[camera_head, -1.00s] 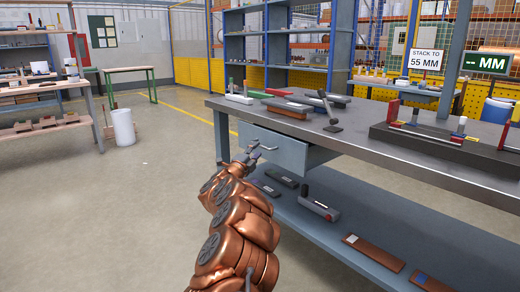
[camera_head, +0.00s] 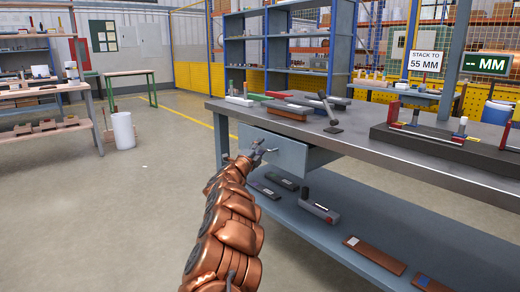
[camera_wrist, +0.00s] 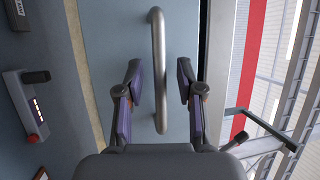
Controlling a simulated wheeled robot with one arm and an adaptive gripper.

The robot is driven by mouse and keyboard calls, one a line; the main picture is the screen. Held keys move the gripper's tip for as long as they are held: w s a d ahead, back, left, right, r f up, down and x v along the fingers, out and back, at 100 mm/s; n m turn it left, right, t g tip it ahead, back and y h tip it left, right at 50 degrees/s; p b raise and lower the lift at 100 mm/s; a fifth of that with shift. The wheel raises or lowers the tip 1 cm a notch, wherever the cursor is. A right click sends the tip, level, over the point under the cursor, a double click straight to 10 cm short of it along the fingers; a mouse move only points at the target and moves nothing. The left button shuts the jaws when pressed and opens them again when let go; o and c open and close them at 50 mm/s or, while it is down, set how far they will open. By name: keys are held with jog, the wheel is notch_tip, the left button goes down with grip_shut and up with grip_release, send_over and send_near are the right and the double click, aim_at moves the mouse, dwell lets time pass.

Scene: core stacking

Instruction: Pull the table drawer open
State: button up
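The drawer is a blue-grey box under the worktop, and its front (camera_head: 286,151) faces my arm. Its metal bar handle (camera_wrist: 157,35) runs upright through the wrist view, in front of the pale blue drawer face (camera_wrist: 110,30). My gripper (camera_wrist: 158,75) is open, with one finger on each side of the bar and a visible gap on both sides. In the head view my gripper (camera_head: 264,149) is at the drawer front and largely hides the handle. I cannot tell whether the drawer is fully closed.
The grey worktop (camera_head: 400,150) holds blocks, a dark stand and gauge-like parts. The lower shelf (camera_head: 350,225) carries several flat plates and blocks. Signs (camera_head: 425,60) stand at the back right. The floor (camera_head: 120,210) to the left is mostly clear.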

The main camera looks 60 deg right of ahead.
jog(key=shift+c, duration=0.4)
grip_shut()
jog(key=shift+a, duration=0.15)
